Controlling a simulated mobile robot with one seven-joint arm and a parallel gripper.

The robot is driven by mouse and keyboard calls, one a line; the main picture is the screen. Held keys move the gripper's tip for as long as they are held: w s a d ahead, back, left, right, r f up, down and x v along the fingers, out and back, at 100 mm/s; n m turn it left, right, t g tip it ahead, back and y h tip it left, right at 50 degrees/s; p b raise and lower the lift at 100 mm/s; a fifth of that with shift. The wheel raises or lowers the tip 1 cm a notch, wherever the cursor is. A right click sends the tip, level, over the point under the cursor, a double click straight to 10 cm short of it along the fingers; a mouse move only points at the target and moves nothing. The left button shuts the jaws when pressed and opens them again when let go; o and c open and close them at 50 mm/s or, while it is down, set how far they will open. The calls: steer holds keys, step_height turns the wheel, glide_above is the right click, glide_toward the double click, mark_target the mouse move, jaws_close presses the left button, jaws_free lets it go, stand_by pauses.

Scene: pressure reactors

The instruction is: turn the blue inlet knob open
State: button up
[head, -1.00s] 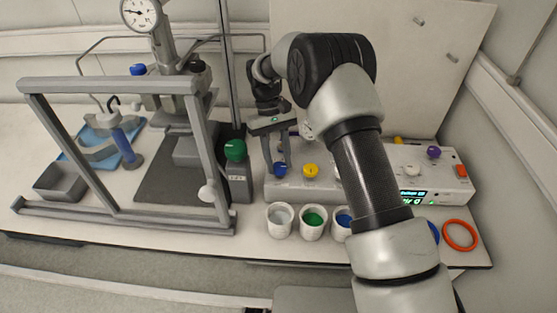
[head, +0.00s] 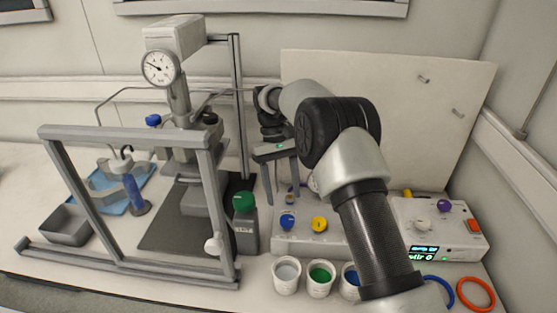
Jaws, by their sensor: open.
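A blue knob (head: 287,222) sits on the left end of the white control box. Another blue knob (head: 153,120) is on the reactor's left side, beside the thin bent tubing. I cannot tell from labels which is the inlet knob. My gripper (head: 287,201) points down with its two fingers apart and empty. Its fingertips are just above or behind the box's blue knob, with a visible gap to it. The reactor (head: 177,95) with its pressure gauge (head: 159,68) stands behind a grey frame, to the left of my gripper.
The grey frame (head: 125,137) stands in front of the reactor. A green-capped bottle (head: 245,230) is left of the box. A yellow knob (head: 319,225) is right of the box's blue one. White cups (head: 286,280) line the front. My arm hides the box's middle.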

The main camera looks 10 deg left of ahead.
steer(key=p+v, duration=0.3)
steer(key=v, duration=0.7)
steer(key=shift+w+a+r, duration=0.1)
steer(key=shift+r, duration=0.05)
